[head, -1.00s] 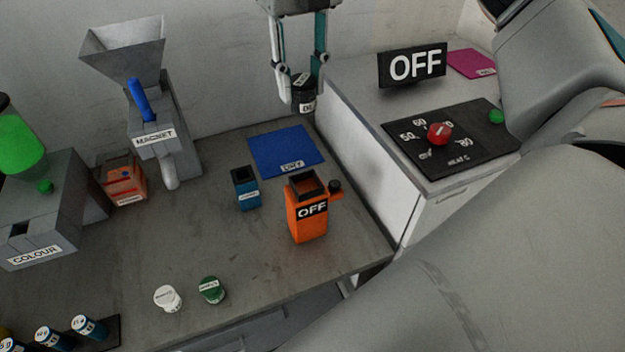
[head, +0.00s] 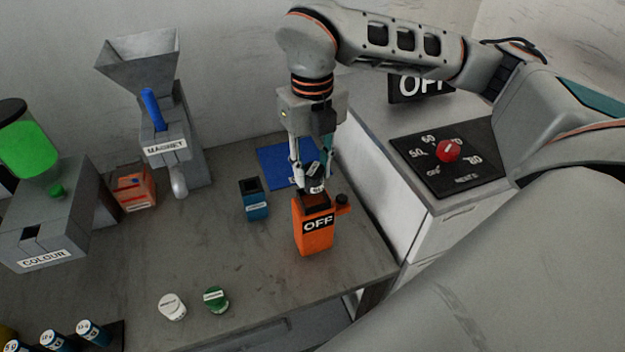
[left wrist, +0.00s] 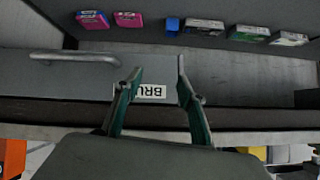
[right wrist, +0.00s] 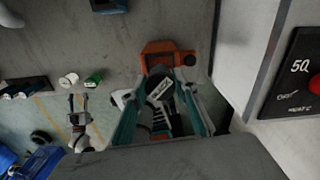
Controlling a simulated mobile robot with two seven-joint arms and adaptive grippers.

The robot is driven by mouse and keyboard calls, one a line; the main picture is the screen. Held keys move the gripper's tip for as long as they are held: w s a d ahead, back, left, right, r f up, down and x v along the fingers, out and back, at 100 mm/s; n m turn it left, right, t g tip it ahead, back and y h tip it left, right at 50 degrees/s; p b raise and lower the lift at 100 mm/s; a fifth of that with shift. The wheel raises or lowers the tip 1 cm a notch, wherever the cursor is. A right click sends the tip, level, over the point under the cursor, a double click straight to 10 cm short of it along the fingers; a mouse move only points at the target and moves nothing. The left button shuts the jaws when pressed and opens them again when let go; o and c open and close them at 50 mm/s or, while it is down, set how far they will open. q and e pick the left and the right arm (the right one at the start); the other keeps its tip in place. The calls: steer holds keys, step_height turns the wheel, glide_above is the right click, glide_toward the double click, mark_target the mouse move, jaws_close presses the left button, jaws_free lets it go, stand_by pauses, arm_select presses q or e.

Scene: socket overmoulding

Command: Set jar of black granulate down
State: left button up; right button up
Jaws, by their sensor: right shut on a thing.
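The jar of black granulate (head: 316,177) is dark with white labels. My right gripper (head: 313,171) is shut on it, pointing down, above or at the near right part of the blue mat (head: 272,156). I cannot tell whether the jar touches the mat. The jar's lower part is partly hidden behind the orange OFF container (head: 314,239). In the right wrist view the jar (right wrist: 159,89) is between the fingers, with the orange container (right wrist: 157,48) just beyond. My left gripper (left wrist: 157,78) is open and empty in front of a drawer front with a handle.
A small blue bin (head: 255,206) stands left of the orange container. The white cabinet (head: 385,180) with the heat dial (head: 449,151) rises close on the right. The magnet hopper (head: 170,130) is at back left. White (head: 172,307) and green (head: 216,300) jars are in front.

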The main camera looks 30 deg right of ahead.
mark_target(312, 183)
step_height(312, 183, down, 4)
steer(key=shift+r, duration=0.1)
stand_by(0.4)
steer(key=shift+f, duration=0.3)
steer(key=o, duration=1.1)
steer(key=shift+r, duration=0.1)
